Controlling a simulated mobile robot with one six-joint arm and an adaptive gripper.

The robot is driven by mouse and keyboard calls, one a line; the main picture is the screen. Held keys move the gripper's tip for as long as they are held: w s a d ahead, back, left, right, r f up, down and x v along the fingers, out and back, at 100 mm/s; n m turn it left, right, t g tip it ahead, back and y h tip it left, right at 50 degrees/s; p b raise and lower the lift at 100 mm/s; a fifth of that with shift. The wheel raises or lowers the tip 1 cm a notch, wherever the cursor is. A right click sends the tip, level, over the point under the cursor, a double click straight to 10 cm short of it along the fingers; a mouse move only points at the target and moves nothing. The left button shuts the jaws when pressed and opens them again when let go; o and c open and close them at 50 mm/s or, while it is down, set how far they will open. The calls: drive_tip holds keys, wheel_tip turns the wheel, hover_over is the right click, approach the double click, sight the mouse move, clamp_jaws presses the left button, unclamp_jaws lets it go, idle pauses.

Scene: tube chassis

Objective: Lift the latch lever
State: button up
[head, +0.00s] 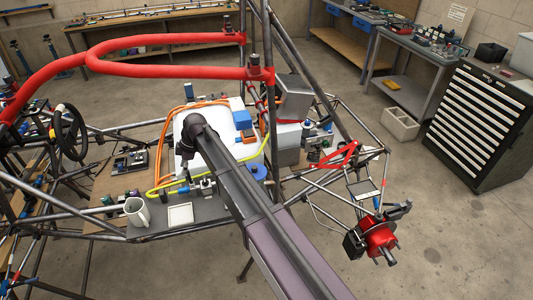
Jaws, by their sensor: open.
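I cannot single out the latch lever with certainty in the head view. A small metal fitting (207,186) with a blue part (183,188) beside it sits on the grey tray (222,208) in the chassis; I cannot tell whether it is the latch. My gripper (186,153) is at the far end of my arm, in front of a white panel (225,160). It is small and dark, and it is open. Its fingertips are hard to make out, and I cannot tell whether they touch anything. My arm covers part of the tray and panel.
Red padded tubes (165,43) and dark chassis tubes (282,45) rise around the work area. A yellow hose (160,187) curves near my gripper.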

drive_tip(key=shift+s+p+v, duration=0.45)
drive_tip(key=shift+p+v, duration=3.9)
drive_tip(key=shift+v, duration=0.7)
drive_tip(key=s+d+m+h, duration=0.1)
drive_tip(key=s+d+m, duration=0.2)
drive_tip(key=d, duration=0.9)
drive_tip(key=s+d+f+m+t+h, duration=0.1)
drive_tip(key=s+d+m, duration=0.2)
drive_tip(key=d+m, duration=0.6)
drive_tip(key=d, duration=0.4)
drive_tip(key=shift+d+f+m+t, duration=0.2)
drive_tip(key=shift+d+m+t, duration=0.1)
drive_tip(key=shift+m, duration=0.1)
drive_tip(key=shift+w, duration=0.1)
drive_tip(key=s+d+f+m+h+b, duration=0.2)
drive_tip(key=s+d+f+m+b, duration=0.6)
drive_tip(key=s+d+f+b, duration=0.3)
drive_tip(key=shift+s+d, duration=0.2)
drive_tip(key=shift+d, duration=0.9)
drive_tip(key=shift+f, duration=0.1)
